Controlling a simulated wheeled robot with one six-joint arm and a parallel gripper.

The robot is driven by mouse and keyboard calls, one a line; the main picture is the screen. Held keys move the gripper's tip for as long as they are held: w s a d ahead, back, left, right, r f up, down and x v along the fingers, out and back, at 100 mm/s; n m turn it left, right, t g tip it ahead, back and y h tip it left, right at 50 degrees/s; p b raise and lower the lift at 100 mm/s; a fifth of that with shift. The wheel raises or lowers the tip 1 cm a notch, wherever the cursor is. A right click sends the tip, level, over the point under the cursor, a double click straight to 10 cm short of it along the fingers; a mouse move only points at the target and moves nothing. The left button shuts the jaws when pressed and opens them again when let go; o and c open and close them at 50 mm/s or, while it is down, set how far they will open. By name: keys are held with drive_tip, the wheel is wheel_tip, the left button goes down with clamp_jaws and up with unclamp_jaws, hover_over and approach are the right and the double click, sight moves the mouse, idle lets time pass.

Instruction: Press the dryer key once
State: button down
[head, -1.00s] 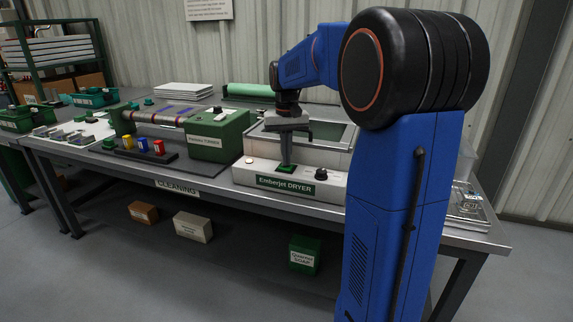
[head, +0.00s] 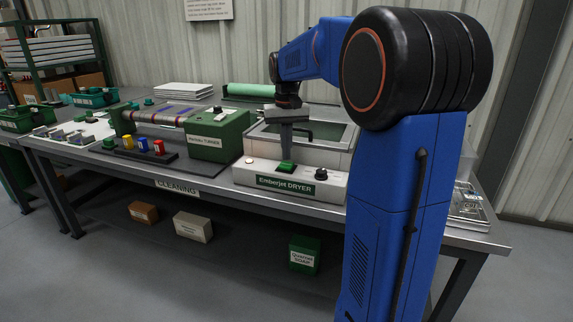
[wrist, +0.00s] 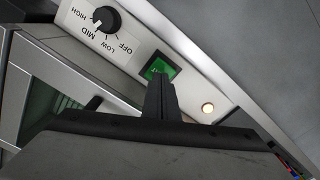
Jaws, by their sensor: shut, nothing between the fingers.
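The dryer key is a green square button (head: 286,167) on the white front panel of the Emberjet dryer (head: 240,172). The key also shows in the wrist view (wrist: 160,67), partly covered by my fingertips in that picture. My gripper (head: 286,157) is shut and empty, pointing down just above the key. A small gap seems to part the fingertips from the key. In the wrist view my shut fingers (wrist: 160,82) end at the key's lower edge.
A black knob (head: 321,174) marked OFF, LOW, MID and HIGH is right of the key. A pale round lamp (wrist: 208,108) glows on the panel. The Pentolu tumbler (head: 220,137) stands left of the dryer. The bench's front edge (head: 120,169) is clear.

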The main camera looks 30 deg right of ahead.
wheel_tip(320, 180, up, 14)
drive_tip(key=shift+f, duration=0.15)
idle(0.9)
idle(0.3)
drive_tip(key=s+a+f+n+t, duration=0.1)
drive_tip(key=s+a+f, duration=0.35)
drive_tip(key=s, duration=0.35)
drive_tip(key=s+a+f+n+t, duration=0.1)
drive_tip(key=s+a+f, duration=0.2)
drive_tip(key=s+a, duration=0.4)
drive_tip(key=s+a+f+n+t, duration=0.2)
drive_tip(key=s+a+f, duration=0.2)
drive_tip(key=s+f, duration=1.1)
drive_tip(key=shift+a+f+t, duration=0.15)
drive_tip(key=shift+f+t, duration=0.25)
